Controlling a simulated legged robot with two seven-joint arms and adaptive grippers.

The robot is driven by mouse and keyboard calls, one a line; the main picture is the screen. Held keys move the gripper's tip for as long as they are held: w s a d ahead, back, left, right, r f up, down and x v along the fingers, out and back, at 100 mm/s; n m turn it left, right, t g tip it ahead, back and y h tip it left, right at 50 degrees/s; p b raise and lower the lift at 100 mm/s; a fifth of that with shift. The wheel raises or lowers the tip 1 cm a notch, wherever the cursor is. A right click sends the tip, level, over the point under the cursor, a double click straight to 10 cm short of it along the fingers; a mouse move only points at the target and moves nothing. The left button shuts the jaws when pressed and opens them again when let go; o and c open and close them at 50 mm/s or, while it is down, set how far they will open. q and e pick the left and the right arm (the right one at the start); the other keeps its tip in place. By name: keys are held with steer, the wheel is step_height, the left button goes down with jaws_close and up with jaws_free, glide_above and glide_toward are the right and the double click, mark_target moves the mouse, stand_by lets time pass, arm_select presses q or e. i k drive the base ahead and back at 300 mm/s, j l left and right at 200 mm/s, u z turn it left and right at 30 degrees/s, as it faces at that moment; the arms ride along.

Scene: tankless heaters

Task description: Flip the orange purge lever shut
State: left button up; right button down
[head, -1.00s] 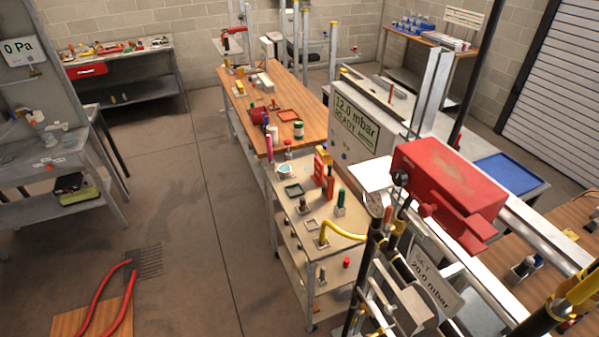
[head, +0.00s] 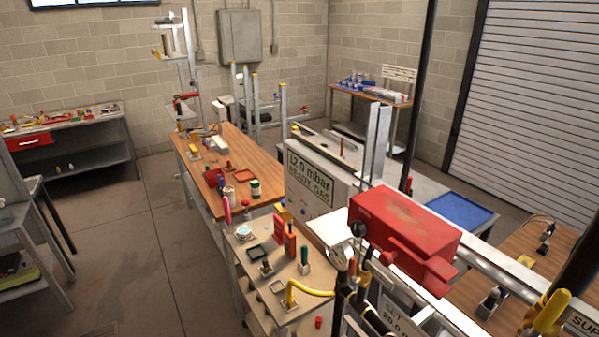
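I cannot pick out the orange purge lever for certain. Small yellow and orange fittings (head: 367,277) sit around dark pipes and a round gauge (head: 338,259) at the bottom centre, below a red box (head: 404,236) on a metal frame, but they are too small to name. An orange upright object (head: 290,241) stands on the small cart among other tools; its kind is unclear. Neither of my grippers shows in the head view.
A small cart (head: 262,296) holds several tools and a yellow curved pipe. Behind it are a long wooden bench (head: 203,178) and a grey unit with a 12.0 mbar display (head: 310,177). A blue tray (head: 459,210) lies right. The floor (head: 150,240) at left is open.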

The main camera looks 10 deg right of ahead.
mark_target(353, 282)
steer(key=j+z, duration=0.4)
steer(key=k+j+z, duration=0.1)
steer(key=j+z, duration=0.25)
